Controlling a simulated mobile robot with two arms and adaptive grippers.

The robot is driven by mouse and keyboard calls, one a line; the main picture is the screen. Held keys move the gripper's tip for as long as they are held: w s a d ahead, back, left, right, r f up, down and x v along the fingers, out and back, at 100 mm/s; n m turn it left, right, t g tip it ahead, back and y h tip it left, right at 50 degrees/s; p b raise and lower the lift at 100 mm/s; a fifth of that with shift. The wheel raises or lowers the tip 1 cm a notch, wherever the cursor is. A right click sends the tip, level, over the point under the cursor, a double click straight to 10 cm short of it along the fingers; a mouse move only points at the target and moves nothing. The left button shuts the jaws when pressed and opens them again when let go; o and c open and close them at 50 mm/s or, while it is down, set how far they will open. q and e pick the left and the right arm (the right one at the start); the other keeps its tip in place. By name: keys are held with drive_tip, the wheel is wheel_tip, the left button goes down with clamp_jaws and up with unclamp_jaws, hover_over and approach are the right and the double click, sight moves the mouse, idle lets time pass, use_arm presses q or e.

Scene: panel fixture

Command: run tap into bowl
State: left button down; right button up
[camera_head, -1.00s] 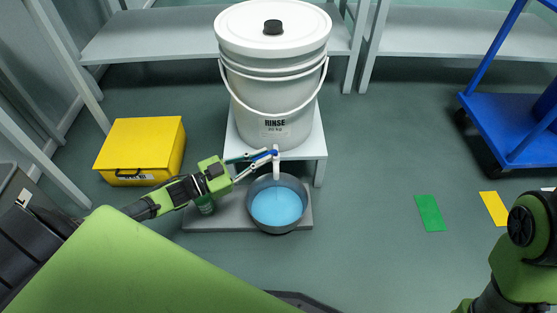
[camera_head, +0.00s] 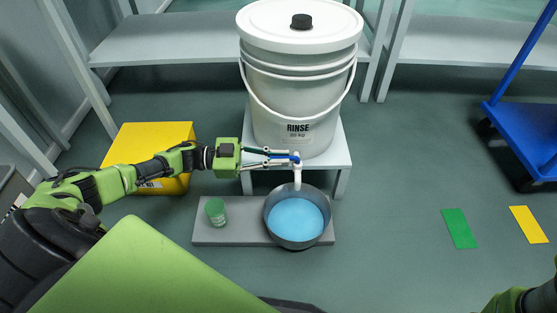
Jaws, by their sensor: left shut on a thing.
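A white bucket labelled RINSE (camera_head: 300,90) stands on a small white stand (camera_head: 338,150). Its white tap (camera_head: 297,176) with a blue lever (camera_head: 286,157) points down over the bowl. The grey bowl (camera_head: 270,228) sits on a low grey slab and holds light blue liquid (camera_head: 296,219). My left gripper (camera_head: 284,158) reaches in from the left and is shut on the blue lever at the tap. Whether a stream is running from the spout cannot be told. My right arm shows only in part at the bottom right corner; its gripper is out of view.
A green-lidded jar (camera_head: 216,211) stands on the grey slab (camera_head: 235,236) left of the bowl. A yellow box (camera_head: 150,145) is behind my left arm. A green floor mark (camera_head: 459,228), a yellow one (camera_head: 528,224) and a blue cart (camera_head: 525,135) are at right. Floor right of the bowl is clear.

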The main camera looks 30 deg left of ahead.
use_arm(q)
drive_tip(key=c, duration=2.1)
unclamp_jaws()
drive_tip(key=shift+c, duration=0.2)
drive_tip(key=shift+a, duration=0.1)
drive_tip(key=v, duration=1.1)
drive_tip(key=shift+s+a, duration=0.25)
drive_tip(key=shift+a, duration=0.1)
